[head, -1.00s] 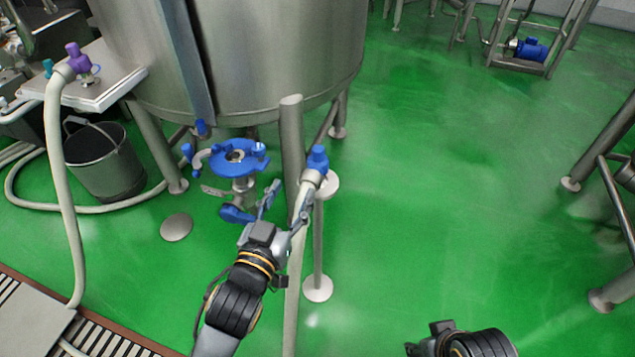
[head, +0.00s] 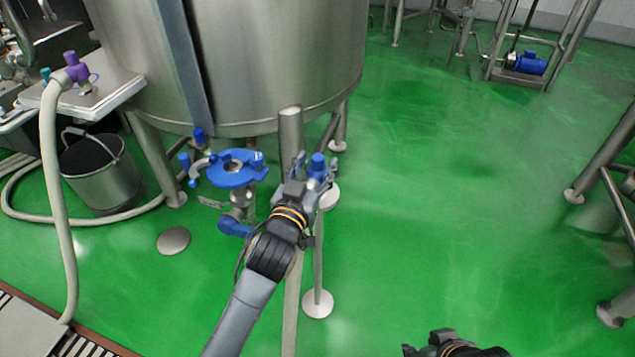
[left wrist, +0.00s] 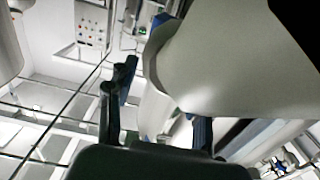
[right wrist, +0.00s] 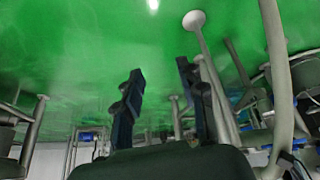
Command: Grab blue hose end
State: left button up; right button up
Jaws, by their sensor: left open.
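The blue hose end (head: 317,163) stands upright on top of a pale hose beside the tank leg. My left gripper (head: 312,176) is open at it, with one finger on its left and the other at its right side. In the left wrist view the pale hose (left wrist: 225,60) fills much of the picture, with a blue part (left wrist: 160,38) at its edge, between and above the open fingers (left wrist: 160,112). Contact cannot be told. My right gripper (head: 428,346) is low at the bottom edge; the right wrist view shows its fingers (right wrist: 160,95) apart and empty.
The steel tank (head: 250,60) stands behind, with a blue outlet fitting (head: 235,170) left of my left gripper. A bucket (head: 100,175) and a purple-ended hose (head: 60,200) are at left.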

pick_arm(q)
jog(key=shift+x, duration=0.95)
grip_shut()
pick_arm(e)
jog(key=shift+w+a+r+t, duration=0.2)
jog(key=shift+w+t, duration=0.1)
jog(key=shift+w, duration=0.25)
jog(key=shift+w+a+r+t, duration=0.15)
jog(key=shift+w+t, duration=0.15)
jog(key=shift+w, duration=0.2)
pick_arm(q)
jog(key=shift+r, duration=0.15)
